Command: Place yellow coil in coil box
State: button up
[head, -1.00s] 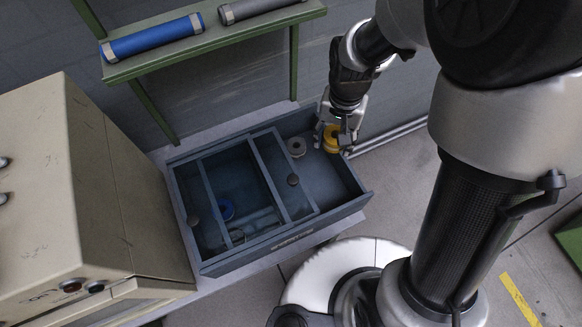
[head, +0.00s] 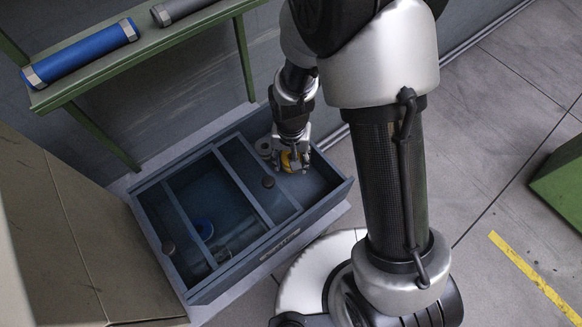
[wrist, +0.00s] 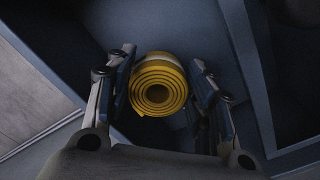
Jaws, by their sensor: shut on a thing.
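The yellow coil (wrist: 158,85) sits between the two fingers of my gripper (wrist: 160,92) in the wrist view, with its round spiral end facing the camera. My gripper (head: 291,160) is shut on the coil and partly hides it (head: 289,161) in the head view. The coil box (head: 237,268) is a blue-grey open box with compartments. My gripper and the coil are over or inside its right compartment; whether the coil touches the floor of it cannot be told.
A green shelf (head: 150,60) holding a blue roll (head: 82,53) and a grey roll (head: 180,8) stands behind. A beige machine (head: 60,240) is at the left.

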jog(key=shift+f+b, duration=0.65)
jog(key=shift+f, duration=1.4)
jog(key=shift+f, duration=0.2)
jog(key=o, duration=1.1)
jog(key=shift+o, duration=0.2)
jog(key=shift+r, duration=0.1)
jog(key=d+r+t+p, duration=0.1)
jog(key=d+r+p, duration=0.25)
jog(key=r, duration=1.85)
jog(key=s+d+r+n+t, duration=0.1)
jog(key=s+d+r, duration=0.3)
jog(key=s+r, duration=0.3)
jog(key=s+d+r+n+t, duration=0.1)
jog(key=s+d+r+t, duration=0.1)
jog(key=s+r, duration=0.5)
jog(key=shift+s+d+r+t+p, duration=0.15)
jog(key=shift+s+d+t+p, duration=0.2)
jog(key=shift+d, duration=0.55)
